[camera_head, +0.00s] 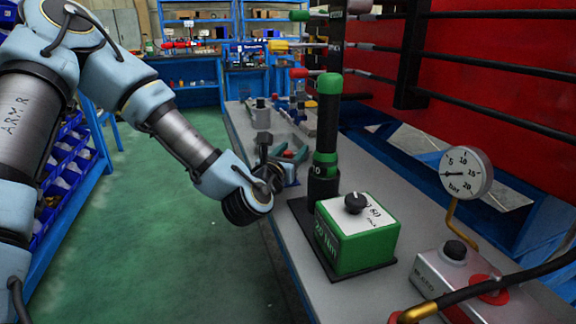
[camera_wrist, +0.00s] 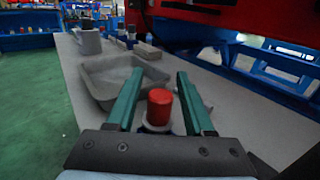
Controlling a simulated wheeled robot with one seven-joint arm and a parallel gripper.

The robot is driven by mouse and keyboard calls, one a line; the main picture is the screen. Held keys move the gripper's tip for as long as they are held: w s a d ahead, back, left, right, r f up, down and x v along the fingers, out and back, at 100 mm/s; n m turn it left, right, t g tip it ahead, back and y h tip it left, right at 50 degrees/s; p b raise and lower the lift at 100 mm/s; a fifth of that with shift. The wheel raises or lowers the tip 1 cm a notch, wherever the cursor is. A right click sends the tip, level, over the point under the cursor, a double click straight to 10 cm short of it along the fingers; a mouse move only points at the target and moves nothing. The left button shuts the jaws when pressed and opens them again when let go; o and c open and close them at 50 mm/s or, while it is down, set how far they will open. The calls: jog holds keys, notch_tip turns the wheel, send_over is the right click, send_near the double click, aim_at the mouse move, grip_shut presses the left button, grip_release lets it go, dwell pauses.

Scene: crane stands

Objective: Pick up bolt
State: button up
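A short red-topped cylinder (camera_wrist: 159,107), which looks like the bolt, stands upright in the wrist view with a grey rounded part at its foot. My gripper (camera_wrist: 160,85) has its two green fingers apart, one on each side of the red top. Gaps show between the fingers and the red top, so nothing is gripped. In the head view my gripper (camera_head: 295,153) is low over the bench, behind the green-topped black post. A small red patch shows there between the fingers; the rest of the bolt is hidden.
A grey tray (camera_wrist: 98,91) lies just beyond the fingers on the grey bench (camera_wrist: 245,125). A black post (camera_head: 327,140), a green box (camera_head: 352,255) and a pressure gauge (camera_head: 466,173) stand nearer in the head view. Green floor (camera_head: 180,240) is clear at left.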

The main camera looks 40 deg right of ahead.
grip_shut()
dwell(0.6)
